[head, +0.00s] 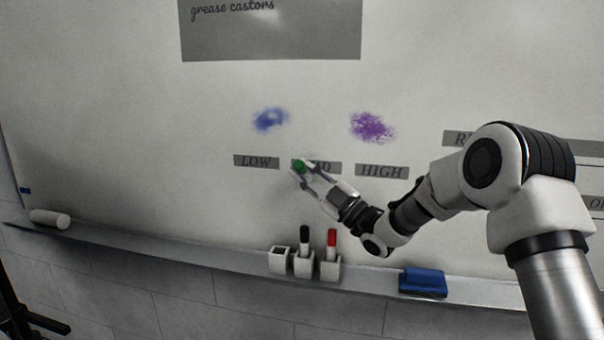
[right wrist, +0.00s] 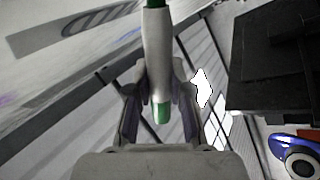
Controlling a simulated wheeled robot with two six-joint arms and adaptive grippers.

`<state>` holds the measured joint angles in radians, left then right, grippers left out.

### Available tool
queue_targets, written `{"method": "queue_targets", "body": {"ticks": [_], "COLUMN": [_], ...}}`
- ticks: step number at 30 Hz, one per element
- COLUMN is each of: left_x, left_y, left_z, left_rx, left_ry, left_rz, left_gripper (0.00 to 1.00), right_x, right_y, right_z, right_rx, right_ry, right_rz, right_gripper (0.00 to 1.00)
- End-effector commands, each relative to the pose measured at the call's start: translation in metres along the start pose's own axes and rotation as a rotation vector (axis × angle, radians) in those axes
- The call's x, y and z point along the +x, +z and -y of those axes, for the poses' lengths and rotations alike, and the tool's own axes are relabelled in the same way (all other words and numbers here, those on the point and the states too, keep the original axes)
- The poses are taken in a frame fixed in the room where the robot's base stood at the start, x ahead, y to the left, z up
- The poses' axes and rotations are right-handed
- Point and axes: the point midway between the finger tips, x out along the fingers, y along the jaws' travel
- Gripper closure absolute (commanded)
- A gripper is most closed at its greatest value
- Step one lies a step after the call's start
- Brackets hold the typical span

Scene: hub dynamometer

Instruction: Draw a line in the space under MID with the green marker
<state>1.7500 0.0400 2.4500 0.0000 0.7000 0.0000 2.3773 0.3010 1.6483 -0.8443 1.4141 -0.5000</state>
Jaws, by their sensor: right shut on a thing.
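The green marker (head: 299,167) is held in my right gripper (head: 310,178), in front of the MID label (head: 328,168) on the whiteboard, and hides part of that label. In the right wrist view the marker's white barrel (right wrist: 156,50) stands between the two fingers of the right gripper (right wrist: 158,75), which are shut on it. One green end is near the top edge, the other between the fingers. Whether the tip touches the board cannot be told. The board under MID is partly hidden by the gripper; no line shows there. My left gripper is not in view.
The LOW label (head: 256,161) and HIGH label (head: 382,171) flank MID. A blue smudge (head: 269,119) and a purple smudge (head: 371,127) sit above. The ledge below carries holders with a black marker (head: 304,235) and a red marker (head: 331,238), plus a blue eraser (head: 423,282).

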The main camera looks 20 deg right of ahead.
Motion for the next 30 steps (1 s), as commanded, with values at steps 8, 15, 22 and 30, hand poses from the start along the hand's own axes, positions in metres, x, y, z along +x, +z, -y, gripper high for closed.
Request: {"method": "queue_targets", "body": {"ticks": [8, 15, 22, 30], "left_x": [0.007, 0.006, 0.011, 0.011], "left_y": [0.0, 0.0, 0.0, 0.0], "left_z": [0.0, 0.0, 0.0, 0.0], "left_rx": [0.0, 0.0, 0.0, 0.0], "left_ry": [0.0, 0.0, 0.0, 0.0], "left_rz": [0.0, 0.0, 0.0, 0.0], "left_gripper": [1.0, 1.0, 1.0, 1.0], "right_x": [-0.011, -0.012, -0.02, -0.022], "right_y": [-0.001, -0.002, 0.0, 0.0], "right_z": [-0.007, -0.007, -0.013, -0.015], "right_rx": [-0.001, -0.001, 0.0, 0.0], "right_ry": [0.002, 0.001, 0.003, 0.001], "right_rz": [0.0, 0.0, -0.001, 0.0], "right_gripper": [1.0, 1.0, 1.0, 1.0]}}
